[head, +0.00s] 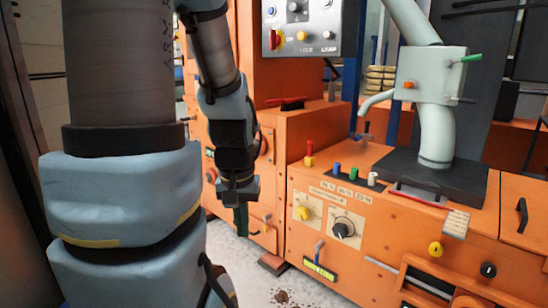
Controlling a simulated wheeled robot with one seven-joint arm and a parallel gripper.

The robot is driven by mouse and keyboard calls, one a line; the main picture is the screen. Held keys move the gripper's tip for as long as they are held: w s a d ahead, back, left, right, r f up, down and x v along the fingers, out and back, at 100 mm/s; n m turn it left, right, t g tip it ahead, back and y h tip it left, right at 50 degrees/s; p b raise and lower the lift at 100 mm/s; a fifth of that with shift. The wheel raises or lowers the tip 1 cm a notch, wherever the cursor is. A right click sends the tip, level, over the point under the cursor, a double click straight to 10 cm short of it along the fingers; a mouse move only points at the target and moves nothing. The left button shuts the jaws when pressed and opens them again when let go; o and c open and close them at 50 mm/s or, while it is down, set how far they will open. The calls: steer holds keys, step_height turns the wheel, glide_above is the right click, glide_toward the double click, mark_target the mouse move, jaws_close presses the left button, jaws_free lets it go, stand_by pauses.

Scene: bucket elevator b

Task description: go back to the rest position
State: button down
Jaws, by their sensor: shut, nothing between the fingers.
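My gripper (241,219) hangs at the end of my arm, left of the middle of the head view. It points down and its narrow fingers are together, with nothing seen between them. It is in front of the orange machine's lower left part, apart from the knobs and levers as far as I can tell. My arm's large links fill the left side of the view.
An orange machine (400,222) with knobs, levers and buttons fills the middle and right. A grey control box (302,38) hangs above it. A pale pipe (436,135) stands on its top. Speckled floor (240,284) shows at the bottom, with dark crumbs on it.

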step_height(320, 180, up, 32)
steer(key=p, duration=2.9)
steer(key=shift+f+p, duration=0.25)
steer(key=shift+p, duration=0.05)
steer(key=c, duration=1.6)
jaws_free()
